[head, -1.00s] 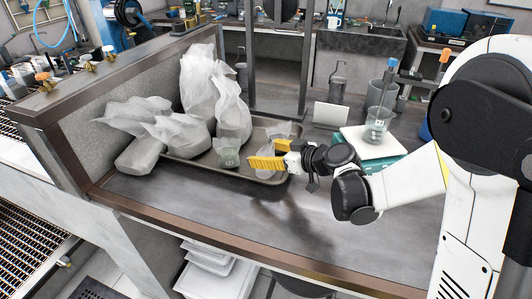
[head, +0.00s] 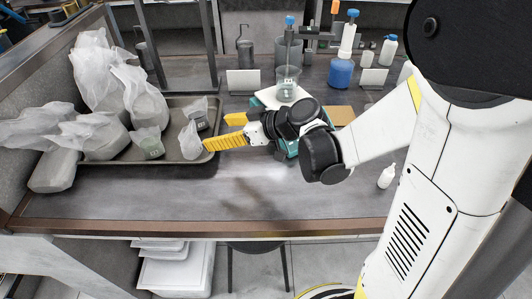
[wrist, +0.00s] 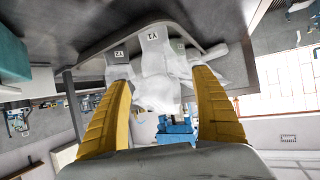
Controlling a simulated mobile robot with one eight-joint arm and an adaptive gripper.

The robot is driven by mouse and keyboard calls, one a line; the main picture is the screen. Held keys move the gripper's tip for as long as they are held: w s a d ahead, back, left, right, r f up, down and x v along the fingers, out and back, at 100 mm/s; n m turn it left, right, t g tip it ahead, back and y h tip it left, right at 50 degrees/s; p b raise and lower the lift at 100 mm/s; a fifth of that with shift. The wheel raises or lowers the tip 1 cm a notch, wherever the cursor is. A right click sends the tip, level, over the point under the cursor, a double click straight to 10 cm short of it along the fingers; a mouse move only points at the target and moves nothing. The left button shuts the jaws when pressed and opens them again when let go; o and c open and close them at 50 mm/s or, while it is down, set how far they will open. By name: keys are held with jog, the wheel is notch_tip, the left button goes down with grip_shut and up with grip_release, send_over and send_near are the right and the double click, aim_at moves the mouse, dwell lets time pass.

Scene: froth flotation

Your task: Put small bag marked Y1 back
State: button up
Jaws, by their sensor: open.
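The small bag marked Y1 (wrist: 155,65) is whitish and translucent, with its label facing the wrist camera. It appears to stand on the dark tray (head: 176,103), and I take it to be the pale bag (head: 189,141) near the tray's right end in the head view. My gripper (head: 217,132) is open and empty at the tray's right edge.
Two other small labelled bags (head: 201,120) (head: 149,143) stand near it on the tray. Large pale bags (head: 145,100) crowd the tray's left side. A beaker (head: 287,83) stands on a scale right of the tray. The bench front (head: 200,200) is clear.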

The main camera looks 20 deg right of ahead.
jog(key=s+d+r+m+h, duration=0.1)
jog(key=s+d+m+h, duration=0.3)
jog(key=s, duration=0.5)
jog(key=s+d+r+m+g+h, duration=0.1)
jog(key=s+d+m+h, duration=0.3)
jog(key=s, duration=0.6)
jog(key=shift+d+r+m+g+h, duration=0.35)
jog(key=shift+d+h, duration=0.35)
jog(key=shift+d, duration=0.25)
